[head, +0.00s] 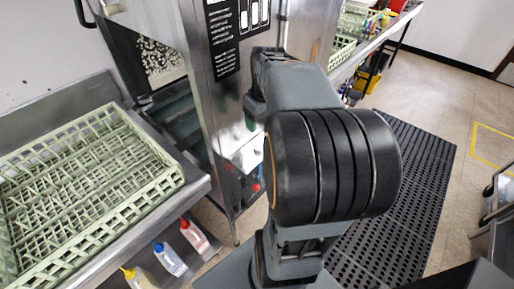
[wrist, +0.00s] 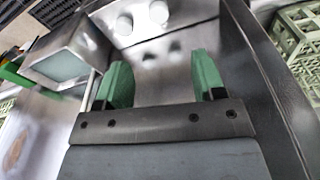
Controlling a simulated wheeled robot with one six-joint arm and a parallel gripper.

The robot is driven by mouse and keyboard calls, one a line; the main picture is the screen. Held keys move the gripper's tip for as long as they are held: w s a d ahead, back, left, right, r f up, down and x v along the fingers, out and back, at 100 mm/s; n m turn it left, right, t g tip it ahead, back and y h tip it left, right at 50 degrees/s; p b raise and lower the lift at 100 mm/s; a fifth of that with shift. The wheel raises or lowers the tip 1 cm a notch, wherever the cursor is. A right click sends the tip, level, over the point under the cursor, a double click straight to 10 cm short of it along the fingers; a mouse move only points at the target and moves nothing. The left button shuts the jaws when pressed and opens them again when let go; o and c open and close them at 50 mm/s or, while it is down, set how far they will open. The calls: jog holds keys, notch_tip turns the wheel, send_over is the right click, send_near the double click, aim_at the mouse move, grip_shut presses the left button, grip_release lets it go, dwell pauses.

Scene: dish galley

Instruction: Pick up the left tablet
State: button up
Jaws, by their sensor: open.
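Two pale round pieces that look like the tablets show at the top of the wrist view, side by side against shiny metal. The left tablet (wrist: 124,23) is a little lower in the picture than the right tablet (wrist: 158,11).
A boxy metal part (wrist: 68,58) stands close to the left finger. A metal panel runs along the right finger's side, with a green rack (wrist: 301,28) beyond. In the head view a dish rack (head: 150,200) sits on the left counter, and bottles (head: 170,258) stand below.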

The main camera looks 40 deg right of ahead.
send_over(258, 147)
jog(key=s, duration=0.1)
notch_tip(258, 147, down, 6)
jog(key=shift+r, duration=0.1)
jog(key=shift+w+f, duration=0.15)
jog(key=shift+f, duration=1)
jog(key=shift+w+f, duration=0.2)
jog(key=shift+f, duration=0.9)
jog(key=shift+w+f, duration=0.15)
jog(key=shift+f, duration=1)
jog(key=c, duration=1)
jog(key=shift+r, duration=0.1)
